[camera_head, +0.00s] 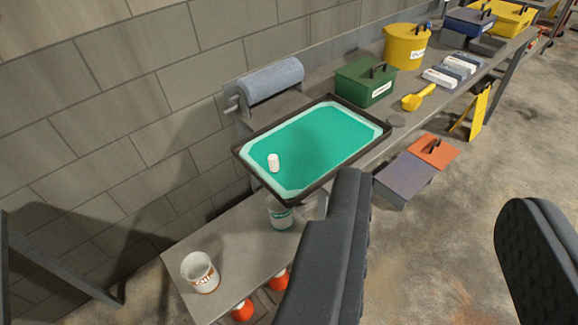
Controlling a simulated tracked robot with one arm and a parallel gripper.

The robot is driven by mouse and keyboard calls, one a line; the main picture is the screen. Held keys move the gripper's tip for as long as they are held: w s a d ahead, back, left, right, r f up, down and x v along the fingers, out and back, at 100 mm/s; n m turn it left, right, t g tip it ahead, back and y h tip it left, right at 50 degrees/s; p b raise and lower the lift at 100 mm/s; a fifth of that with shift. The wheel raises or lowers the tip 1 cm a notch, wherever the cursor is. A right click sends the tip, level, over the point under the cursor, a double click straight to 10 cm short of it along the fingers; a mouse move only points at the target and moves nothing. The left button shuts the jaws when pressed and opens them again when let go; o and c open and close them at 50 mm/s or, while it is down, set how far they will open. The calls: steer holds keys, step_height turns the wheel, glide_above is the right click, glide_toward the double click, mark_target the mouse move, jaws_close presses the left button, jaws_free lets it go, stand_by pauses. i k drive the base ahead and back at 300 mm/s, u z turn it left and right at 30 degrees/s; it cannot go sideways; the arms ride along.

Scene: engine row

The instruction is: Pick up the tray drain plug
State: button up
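A small white cylinder (273,163), which looks like the drain plug, stands upright in the left part of the tray. The tray (374,151) is shallow, with a dark rim and a green inner surface with a pale green border. It lies on the grey bench. My gripper (436,190) is open, with its two black fingers wide apart at the lower middle and right.
A blue roll (270,80) stands behind the tray by the block wall. A green box (366,82), yellow bucket (406,46) and yellow scoop (418,97) are to its right. A white can (200,272) stands on the lower shelf. Open floor is at right.

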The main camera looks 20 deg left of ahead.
mark_target(273, 161)
steer(key=z, duration=2.55)
steer(key=k, duration=2.05)
steer(key=u, duration=1.25)
steer(key=i, duration=1.65)
steer(key=z, duration=0.1)
